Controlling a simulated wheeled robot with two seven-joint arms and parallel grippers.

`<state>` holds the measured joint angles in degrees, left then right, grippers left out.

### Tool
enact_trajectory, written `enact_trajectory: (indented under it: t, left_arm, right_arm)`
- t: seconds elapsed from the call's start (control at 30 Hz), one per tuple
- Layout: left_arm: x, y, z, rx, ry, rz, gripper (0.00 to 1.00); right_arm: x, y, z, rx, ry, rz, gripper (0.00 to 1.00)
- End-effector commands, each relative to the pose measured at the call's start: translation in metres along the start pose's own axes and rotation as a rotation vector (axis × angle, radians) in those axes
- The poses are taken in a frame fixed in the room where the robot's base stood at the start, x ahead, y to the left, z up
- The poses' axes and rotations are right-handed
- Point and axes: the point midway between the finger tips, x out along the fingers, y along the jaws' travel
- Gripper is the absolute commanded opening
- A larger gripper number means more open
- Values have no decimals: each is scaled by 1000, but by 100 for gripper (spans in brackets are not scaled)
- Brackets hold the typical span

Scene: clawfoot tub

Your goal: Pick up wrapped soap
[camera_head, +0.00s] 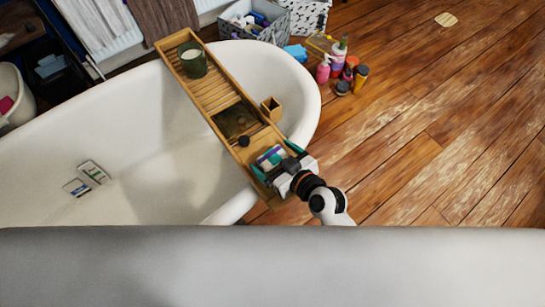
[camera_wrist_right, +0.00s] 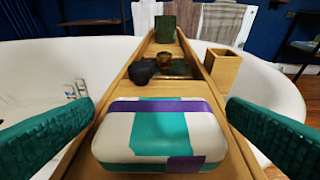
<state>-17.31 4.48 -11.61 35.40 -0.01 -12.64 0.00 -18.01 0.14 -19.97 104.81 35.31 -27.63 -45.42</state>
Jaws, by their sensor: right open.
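The wrapped soap (camera_wrist_right: 160,133) is a pale rounded block with a teal patch and a purple band. It lies on the near end of the wooden bath caddy (camera_head: 205,92), which spans the tub. In the head view the soap (camera_head: 268,155) is partly hidden by my right gripper (camera_head: 277,160). In the right wrist view my right gripper (camera_wrist_right: 160,125) is open, with one teal-padded finger on each side of the soap. Gaps show between the soap and both fingers. My left gripper is not in view.
Two small boxes (camera_head: 93,172) lie inside the white tub (camera_head: 150,135). Bottles (camera_head: 337,60) stand on the wooden floor, otherwise mostly clear at right.

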Motion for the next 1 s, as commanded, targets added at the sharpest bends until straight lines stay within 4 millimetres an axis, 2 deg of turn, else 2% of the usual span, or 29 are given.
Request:
enact_trajectory:
  t: [0.1,0.2,0.47,0.77,1.0]
  left_arm:
    - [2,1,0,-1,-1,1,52]
    - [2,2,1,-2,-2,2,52]
    - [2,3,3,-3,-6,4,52]
    - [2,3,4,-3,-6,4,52]
    - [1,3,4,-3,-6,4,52]
  right_arm:
    - [19,0,0,0,-2,-1,96]
    - [27,0,-1,0,0,-1,96]
    - [28,0,-1,-1,1,-1,95]
    - [28,0,-1,-1,1,-1,46]
    - [27,0,2,-1,-1,-1,46]
